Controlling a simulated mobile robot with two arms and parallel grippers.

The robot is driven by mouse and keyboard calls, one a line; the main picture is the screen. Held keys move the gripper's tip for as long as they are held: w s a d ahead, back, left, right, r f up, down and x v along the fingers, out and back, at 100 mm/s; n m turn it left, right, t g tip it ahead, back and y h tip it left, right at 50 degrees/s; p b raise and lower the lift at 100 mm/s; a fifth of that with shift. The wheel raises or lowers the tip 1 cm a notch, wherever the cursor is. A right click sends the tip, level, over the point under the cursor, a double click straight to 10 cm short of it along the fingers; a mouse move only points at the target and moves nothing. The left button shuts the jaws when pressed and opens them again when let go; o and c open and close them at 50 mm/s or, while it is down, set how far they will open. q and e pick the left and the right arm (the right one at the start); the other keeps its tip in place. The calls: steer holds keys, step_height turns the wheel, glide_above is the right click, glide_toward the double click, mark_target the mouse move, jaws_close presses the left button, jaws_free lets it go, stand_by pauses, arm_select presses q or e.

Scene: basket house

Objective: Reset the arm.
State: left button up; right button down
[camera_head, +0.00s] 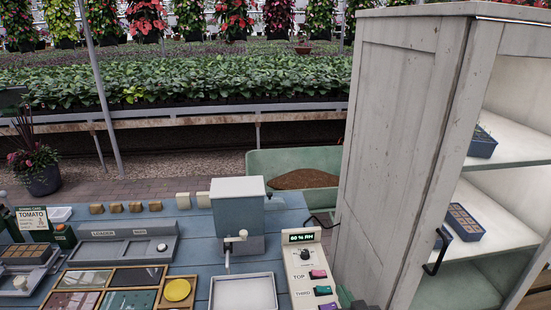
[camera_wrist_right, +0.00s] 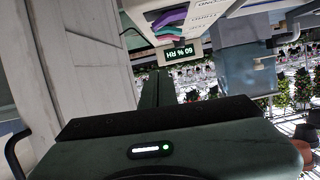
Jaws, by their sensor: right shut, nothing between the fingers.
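My right gripper (camera_wrist_right: 158,75) shows in the wrist view as a dark green body with its fingers together and nothing between them. The fingers point toward a white control box (camera_wrist_right: 190,25), which appears rotated in that view. In the head view a small dark green part of my right gripper (camera_head: 346,296) shows at the bottom edge, between the control box (camera_head: 304,262) and the grey cabinet (camera_head: 400,130). The rest of my right arm is mostly out of that frame. My left gripper is not in view.
The cabinet stands close on the right, with a black door handle (camera_head: 437,252) and blue trays (camera_head: 465,222) on its shelves. The blue table (camera_head: 190,240) holds a grey machine (camera_head: 238,208), a loader tray (camera_head: 120,245) and sorting compartments. A green soil trough (camera_head: 290,163) lies behind.

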steer(key=s+f+n+g, duration=0.15)
steer(key=s+g, duration=0.25)
steer(key=s, duration=0.6)
steer(key=s+a+f+g, duration=0.1)
steer(key=s+f+g, duration=0.15)
steer(key=s, duration=0.75)
steer(key=s+f+n+g, duration=0.1)
steer(key=s+g, duration=0.4)
steer(key=s, duration=0.5)
step_height(320, 180, down, 24)
steer(key=f, duration=0.1)
steer(key=s+d+f+g, duration=0.2)
steer(key=s+f, duration=1.6)
steer(key=shift+s+d+h, duration=0.2)
steer(key=shift+d+h, duration=0.1)
steer(key=shift+d, duration=0.05)
